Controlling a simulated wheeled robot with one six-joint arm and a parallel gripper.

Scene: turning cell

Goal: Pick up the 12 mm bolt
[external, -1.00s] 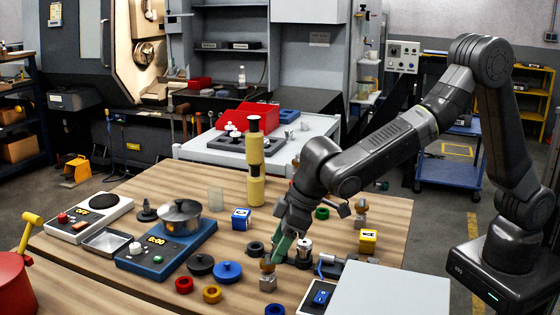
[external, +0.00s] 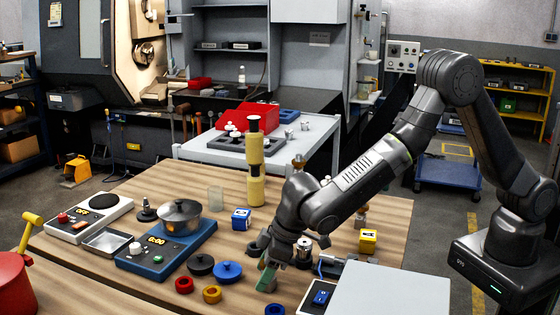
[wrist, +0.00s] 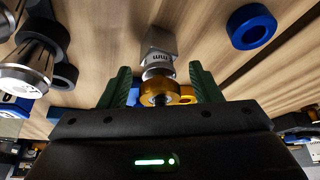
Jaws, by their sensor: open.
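A similar piece (external: 361,215) stands beyond my arm. A yellow block (external: 368,240) and a chrome-topped cylinder (external: 304,246) are to the right.

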